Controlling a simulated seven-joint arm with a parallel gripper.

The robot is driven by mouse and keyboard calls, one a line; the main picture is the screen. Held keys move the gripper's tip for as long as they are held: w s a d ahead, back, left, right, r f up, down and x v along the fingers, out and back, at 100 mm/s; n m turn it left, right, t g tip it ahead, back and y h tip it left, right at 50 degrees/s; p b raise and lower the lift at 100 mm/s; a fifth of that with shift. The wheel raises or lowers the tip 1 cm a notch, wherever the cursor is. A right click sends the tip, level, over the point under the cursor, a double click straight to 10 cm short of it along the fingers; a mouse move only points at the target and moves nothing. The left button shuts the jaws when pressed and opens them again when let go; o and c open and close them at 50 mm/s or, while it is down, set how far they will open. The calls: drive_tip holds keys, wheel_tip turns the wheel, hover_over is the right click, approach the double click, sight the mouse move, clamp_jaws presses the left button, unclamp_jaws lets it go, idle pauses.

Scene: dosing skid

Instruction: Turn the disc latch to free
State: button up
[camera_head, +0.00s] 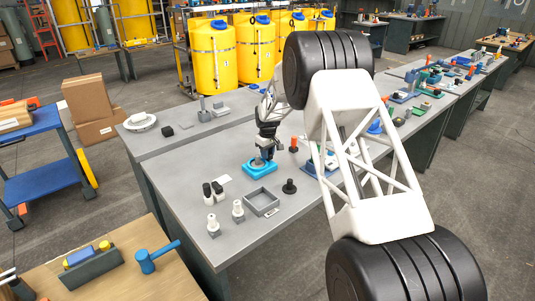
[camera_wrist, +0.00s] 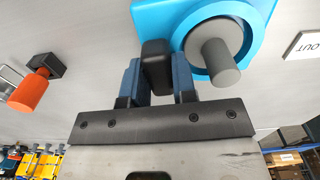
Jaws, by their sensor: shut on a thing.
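The disc latch is a bright blue housing (camera_wrist: 245,15) with a round grey disc (camera_wrist: 232,38) and a grey peg (camera_wrist: 220,62) standing out from it. A black rounded block (camera_wrist: 156,66) sits at the disc's edge, over the housing's side; it looks like the latch's handle, though its join is hidden. My gripper (camera_wrist: 157,80) is shut on this black block, one blue-grey pad on each side. In the head view the blue housing (camera_head: 259,169) lies on the grey table, with my gripper (camera_head: 264,158) directly over it. The disc's turn is too small to read there.
A white tag reading OUT (camera_wrist: 305,44) lies beside the housing. An orange cylinder (camera_wrist: 29,90) with a black base stands on the other side. A grey tray (camera_head: 262,202), white-topped fittings (camera_head: 213,224) and a black knob (camera_head: 289,187) stand nearer the table's front.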

drive_tip(key=o, duration=0.9)
drive_tip(key=shift+r, duration=0.15)
drive_tip(key=shift+r, duration=3.75)
drive_tip(key=shift+r, duration=0.1)
